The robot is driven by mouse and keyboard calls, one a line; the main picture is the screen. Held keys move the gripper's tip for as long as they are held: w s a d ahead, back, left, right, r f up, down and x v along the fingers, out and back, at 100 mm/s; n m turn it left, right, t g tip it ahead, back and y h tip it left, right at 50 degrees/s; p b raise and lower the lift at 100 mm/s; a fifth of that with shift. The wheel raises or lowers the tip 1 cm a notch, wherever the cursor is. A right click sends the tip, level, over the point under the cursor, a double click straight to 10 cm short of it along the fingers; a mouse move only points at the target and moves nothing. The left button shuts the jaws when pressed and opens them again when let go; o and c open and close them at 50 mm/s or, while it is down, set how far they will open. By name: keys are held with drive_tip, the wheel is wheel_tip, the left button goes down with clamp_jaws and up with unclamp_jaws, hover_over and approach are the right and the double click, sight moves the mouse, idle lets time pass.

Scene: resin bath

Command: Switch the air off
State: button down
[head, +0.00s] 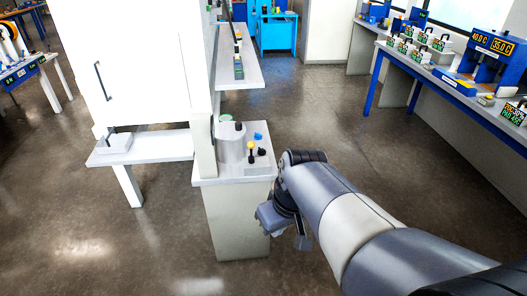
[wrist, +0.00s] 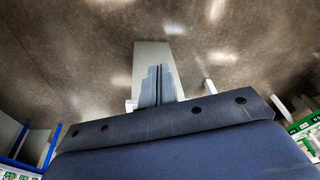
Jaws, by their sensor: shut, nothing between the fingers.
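A small pale cabinet (head: 236,222) stands left of my arm. On its top are a grey cylindrical vessel (head: 232,148), a yellow-topped knob or lever (head: 251,146), a black knob (head: 262,152) and a blue knob (head: 258,136). I cannot tell which of these is the air control. My gripper (head: 303,240) hangs just right of the cabinet, lower than its top, apart from the controls. In the wrist view its two fingers (wrist: 158,72) are together and empty, pointing over the floor, with a pale upright block behind them.
A tall white cabinet (head: 150,60) with a side shelf (head: 140,148) stands at left. A long bench (head: 430,65) with instruments and digital displays runs along the right. A blue stand (head: 277,32) is at the back. The floor (head: 335,110) between them is clear.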

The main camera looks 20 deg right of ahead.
drive_tip(key=w+d+f+n+y+b, duration=0.1)
drive_tip(key=w+d+f+y+b, duration=0.2)
drive_tip(key=w+d+f+b, duration=0.3)
drive_tip(key=w+d+f+n+y+b, duration=0.2)
drive_tip(key=w+d+f+y+b, duration=0.1)
drive_tip(key=w+d+f+b, duration=0.4)
drive_tip(key=d+f, duration=0.3)
drive_tip(key=f, duration=0.4)
drive_tip(key=shift+w, duration=0.1)
